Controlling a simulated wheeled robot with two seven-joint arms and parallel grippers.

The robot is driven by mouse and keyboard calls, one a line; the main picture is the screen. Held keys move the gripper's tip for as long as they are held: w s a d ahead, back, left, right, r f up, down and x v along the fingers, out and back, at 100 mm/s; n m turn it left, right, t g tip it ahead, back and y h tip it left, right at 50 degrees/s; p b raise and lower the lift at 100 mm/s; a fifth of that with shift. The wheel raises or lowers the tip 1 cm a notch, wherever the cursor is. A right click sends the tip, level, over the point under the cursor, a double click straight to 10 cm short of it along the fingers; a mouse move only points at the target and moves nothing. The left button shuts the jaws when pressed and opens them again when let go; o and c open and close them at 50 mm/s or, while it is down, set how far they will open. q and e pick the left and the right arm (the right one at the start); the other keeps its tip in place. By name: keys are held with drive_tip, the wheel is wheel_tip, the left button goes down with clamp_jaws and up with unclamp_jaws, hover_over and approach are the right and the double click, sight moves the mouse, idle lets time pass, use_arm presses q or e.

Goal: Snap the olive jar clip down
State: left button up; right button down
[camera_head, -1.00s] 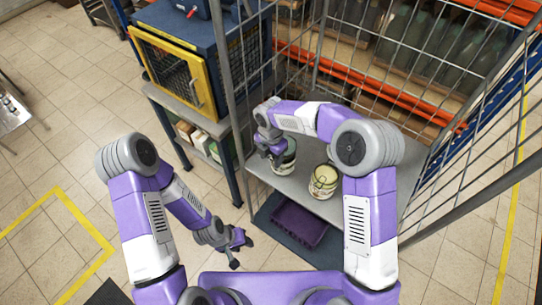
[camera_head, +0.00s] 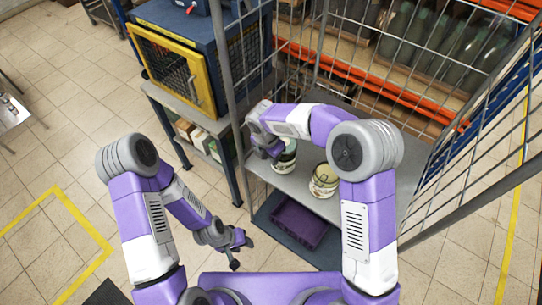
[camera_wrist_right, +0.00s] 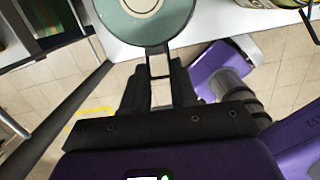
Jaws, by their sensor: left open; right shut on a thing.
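A jar (camera_head: 285,163) with a pale label stands on the grey cart shelf, partly hidden by my right gripper (camera_head: 269,150). In the right wrist view its round grey-green lid (camera_wrist_right: 145,18) is at the top. A narrow dark clip (camera_wrist_right: 159,65) runs from the lid's edge down between the fingers of my right gripper (camera_wrist_right: 160,88), which is shut on it. The jar's lower side is hidden in the wrist view. I cannot read its label. My left gripper (camera_head: 238,250) is open and empty, low in front of the cart, away from the jar.
A second jar (camera_head: 323,182) stands to the right on the same shelf (camera_head: 300,191); its edge shows in the wrist view (camera_wrist_right: 243,3). Wire mesh sides and a post (camera_head: 233,80) enclose the shelf. A purple crate (camera_head: 299,224) sits below. A blue cabinet (camera_head: 190,55) stands left.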

drive_tip(key=shift+s+a+f+t+h+b, duration=0.1)
drive_tip(key=shift+f+t+h+b, duration=1.15)
drive_tip(key=shift+t+h+b, duration=1.1)
drive_tip(key=shift+s+a+f+t+h+b, duration=0.1)
drive_tip(key=shift+f+t+h+b, duration=1.35)
drive_tip(key=shift+t+b, duration=1.65)
drive_tip(key=shift+s+f+t+h+b, duration=0.1)
drive_tip(key=shift+f+t+h+b, duration=1)
drive_tip(key=shift+t+h+b, duration=1.7)
drive_tip(key=shift+g+y+b, duration=0.7)
drive_tip(key=shift+g+b, duration=0.1)
drive_tip(key=shift+g, duration=0.15)
drive_tip(key=c, duration=0.9)
unclamp_jaws()
drive_tip(key=shift+r, duration=0.1)
